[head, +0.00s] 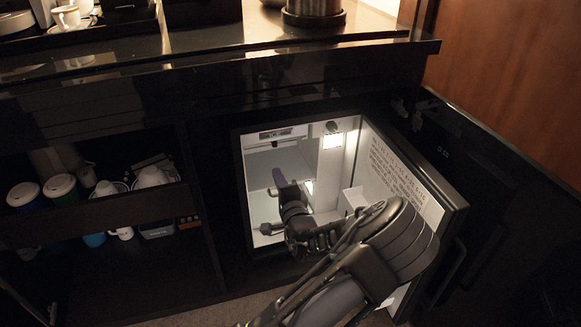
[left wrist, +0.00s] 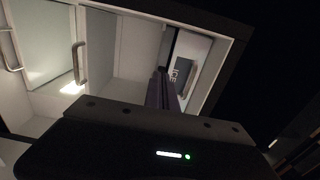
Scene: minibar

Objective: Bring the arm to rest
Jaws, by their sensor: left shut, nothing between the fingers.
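My left arm reaches up from the bottom of the head view, and its gripper (head: 278,178) is inside the open minibar fridge (head: 262,158). The fingers are shut and empty, pointing toward the back of the lit interior. In the left wrist view the closed dark purple fingers (left wrist: 160,88) show beyond the wrist housing, in front of the white interior. A panel marked ICE (left wrist: 184,68) is behind and to the right of the fingers. My right gripper is not in view.
The fridge door (head: 400,170) stands open at the right, close to my left forearm. A dark cabinet door (head: 500,190) is open farther right. Lidded cups (head: 60,186) and other cups stand on the left shelf. The countertop (head: 220,40) overhangs above.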

